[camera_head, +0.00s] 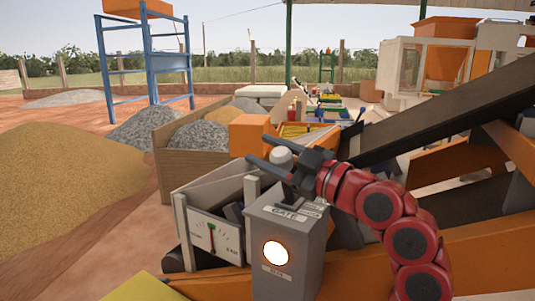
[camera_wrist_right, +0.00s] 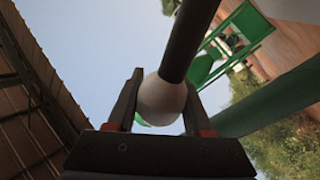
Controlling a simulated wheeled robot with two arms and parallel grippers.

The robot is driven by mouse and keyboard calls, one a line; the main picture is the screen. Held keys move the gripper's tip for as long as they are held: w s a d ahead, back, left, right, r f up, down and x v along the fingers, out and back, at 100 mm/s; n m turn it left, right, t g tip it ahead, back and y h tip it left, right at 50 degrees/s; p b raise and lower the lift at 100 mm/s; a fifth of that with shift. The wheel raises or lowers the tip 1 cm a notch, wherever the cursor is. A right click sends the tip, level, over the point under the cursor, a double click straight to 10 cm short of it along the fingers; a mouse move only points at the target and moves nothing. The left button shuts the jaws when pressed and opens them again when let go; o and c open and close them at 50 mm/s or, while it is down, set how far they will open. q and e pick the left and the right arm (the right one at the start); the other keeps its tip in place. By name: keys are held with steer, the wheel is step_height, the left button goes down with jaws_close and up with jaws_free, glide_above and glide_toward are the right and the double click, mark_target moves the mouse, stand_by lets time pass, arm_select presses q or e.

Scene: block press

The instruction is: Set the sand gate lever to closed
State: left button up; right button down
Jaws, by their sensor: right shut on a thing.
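The sand gate lever shows in the right wrist view as a dark rod (camera_wrist_right: 190,40) with a pale ball knob (camera_wrist_right: 162,100). The white knob (camera_head: 281,156) also shows in the head view, above a grey box (camera_head: 315,240) marked GATE. My right gripper (camera_head: 256,148) is shut on the knob, with one finger on each side of it; it shows in the right wrist view too (camera_wrist_right: 163,80). In the head view the gripper hides most of the rod. The small lettering on the box top is too small to read. My left gripper is not in view.
A round lamp (camera_head: 275,253) on the box front glows white. A gauge (camera_head: 214,238) with an upright needle stands left of the box. A dark conveyor belt (camera_head: 440,110) slopes up at the right. Piles of sand (camera_head: 65,195) and gravel (camera_head: 200,135) lie at the left.

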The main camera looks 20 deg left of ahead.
steer(key=shift+c, duration=1.6)
jaws_free()
steer(key=shift+s, duration=0.1)
steer(key=b+v, duration=0.1)
steer(key=v, duration=1.6)
steer(key=shift+d, duration=0.2)
